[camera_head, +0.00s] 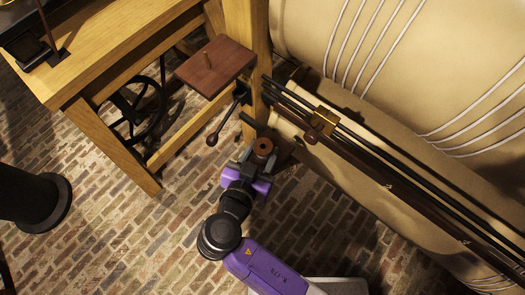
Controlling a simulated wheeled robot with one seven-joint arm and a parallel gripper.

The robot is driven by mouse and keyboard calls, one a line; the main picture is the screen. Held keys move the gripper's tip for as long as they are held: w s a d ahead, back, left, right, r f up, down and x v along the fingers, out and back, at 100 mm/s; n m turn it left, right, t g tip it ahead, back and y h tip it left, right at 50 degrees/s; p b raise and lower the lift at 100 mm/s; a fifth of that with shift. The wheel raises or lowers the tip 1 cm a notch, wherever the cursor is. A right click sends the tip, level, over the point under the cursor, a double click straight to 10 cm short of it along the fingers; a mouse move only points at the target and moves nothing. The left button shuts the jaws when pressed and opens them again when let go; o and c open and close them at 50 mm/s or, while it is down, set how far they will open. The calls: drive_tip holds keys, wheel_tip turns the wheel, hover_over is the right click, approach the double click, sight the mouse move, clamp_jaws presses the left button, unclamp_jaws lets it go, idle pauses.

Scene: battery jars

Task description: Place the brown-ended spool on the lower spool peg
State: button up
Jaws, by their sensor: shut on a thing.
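A wooden post (248,30) stands beside the board. A dark crank handle (213,138) lies just left of my gripper. Brick floor (120,240) is open at lower left.

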drive_tip(key=shift+f, duration=0.45)
drive_tip(key=o, duration=1.3)
drive_tip(key=v, duration=1.2)
drive_tip(key=shift+r, duration=0.1)
